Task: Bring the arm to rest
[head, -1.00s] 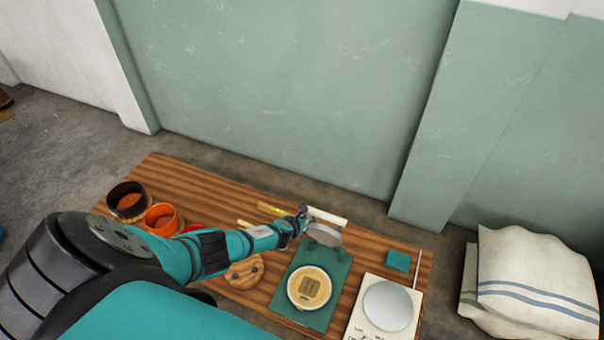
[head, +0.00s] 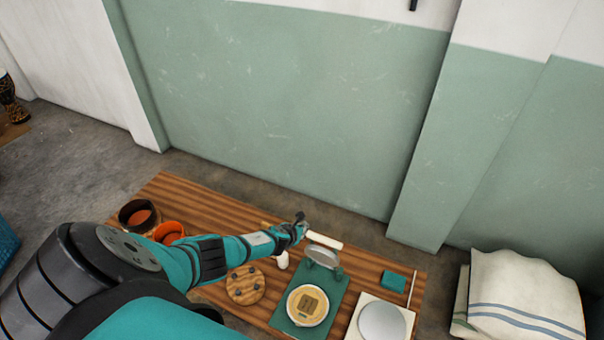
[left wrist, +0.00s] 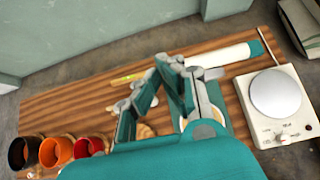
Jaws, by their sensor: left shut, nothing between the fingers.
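My left arm reaches in from the left over the low wooden table (head: 195,198) in the head view. Its gripper (head: 303,223) is above the table's back part, near a white cylinder (head: 325,240). In the left wrist view the gripper (left wrist: 180,68) is shut with nothing in its fingers. The white cylinder also shows there, just beyond the fingers (left wrist: 222,56). Whether the gripper touches it is unclear, but it does not hold it. My right gripper is in neither view.
Folded cloth (head: 525,300) lies right; a wall (head: 280,100) stands behind.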

